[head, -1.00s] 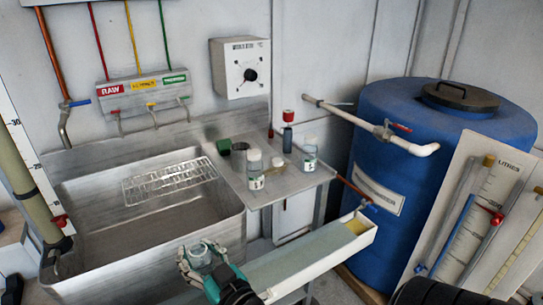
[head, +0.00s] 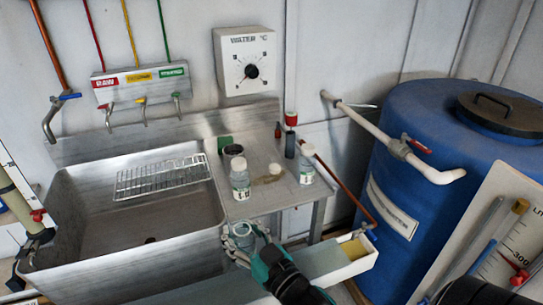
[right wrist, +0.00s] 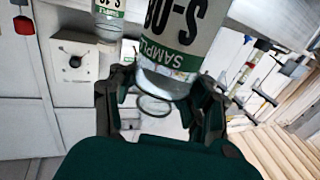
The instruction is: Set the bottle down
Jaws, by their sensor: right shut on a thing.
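My right gripper (head: 240,241) is shut on a clear bottle (head: 241,231), near the front left corner of the steel side shelf (head: 270,207), by the sink's right rim. In the right wrist view the bottle (right wrist: 178,62) sits between the fingers (right wrist: 165,103), with a green and white label reading "SAMPLE" and a code. I cannot tell whether its base touches anything. Two similar labelled bottles stand on the shelf, one at its left side (head: 240,184) and one at its right (head: 307,172). My left gripper is not in view.
A dark cup (head: 233,152) and a small tan dish (head: 266,179) are on the shelf, whose front part is bare. A steel sink (head: 90,255) with a wire rack (head: 160,178) lies left. A white trough (head: 366,263) is in front, a blue tank (head: 395,150) right.

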